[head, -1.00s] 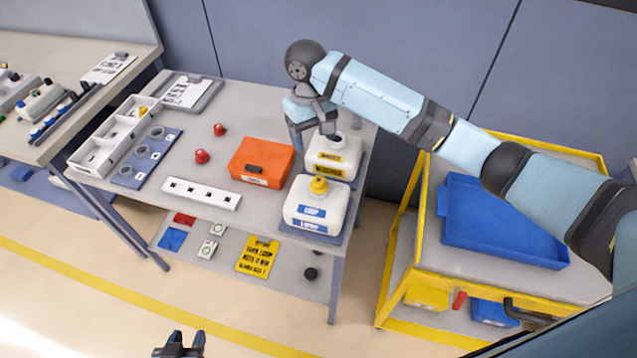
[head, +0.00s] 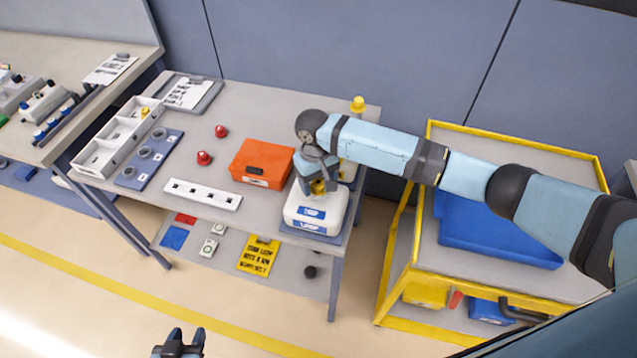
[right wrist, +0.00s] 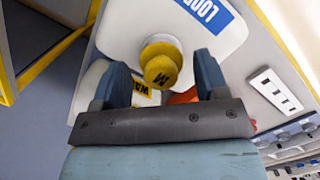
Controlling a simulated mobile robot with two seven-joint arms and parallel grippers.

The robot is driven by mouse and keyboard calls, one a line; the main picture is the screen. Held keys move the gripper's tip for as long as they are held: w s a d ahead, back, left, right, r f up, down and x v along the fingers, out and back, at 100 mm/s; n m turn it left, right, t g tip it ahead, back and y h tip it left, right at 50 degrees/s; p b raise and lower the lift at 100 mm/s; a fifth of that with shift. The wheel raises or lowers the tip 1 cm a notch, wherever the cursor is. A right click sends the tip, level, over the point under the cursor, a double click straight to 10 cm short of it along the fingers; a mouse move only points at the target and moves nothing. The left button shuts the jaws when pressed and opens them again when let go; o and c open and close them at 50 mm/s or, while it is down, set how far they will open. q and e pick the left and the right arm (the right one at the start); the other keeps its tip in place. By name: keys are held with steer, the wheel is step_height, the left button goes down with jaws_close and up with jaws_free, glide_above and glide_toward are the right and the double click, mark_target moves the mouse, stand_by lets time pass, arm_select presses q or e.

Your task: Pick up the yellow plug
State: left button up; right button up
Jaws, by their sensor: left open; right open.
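A yellow plug (head: 318,187) sits on top of the white jug (head: 312,212) with the blue LOOP label, at the table's front right. In the right wrist view the plug (right wrist: 161,68) carries a dark mark on its face. My right gripper (right wrist: 163,66) is open, with one finger on each side of the plug; whether they touch it I cannot tell. In the head view the right gripper (head: 317,184) partly hides the plug. My left gripper (head: 180,340) is open and empty at the bottom edge, away from the table.
Another yellow piece (head: 357,104) stands at the table's back right corner, and one lies in the white divided tray (head: 92,160). An orange case (head: 262,162) lies left of the jug. A second jug behind is mostly hidden by my arm. Two red pieces (head: 204,157) lie mid-table.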

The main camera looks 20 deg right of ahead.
mark_target(319, 182)
steer(key=shift+f, duration=0.2)
steer(key=c, duration=0.9)
steer(key=shift+o, duration=0.2)
steer(key=shift+r, duration=0.25)
step_height(319, 182, up, 20)
steer(key=b, duration=0.1)
steer(key=shift+f, duration=0.25)
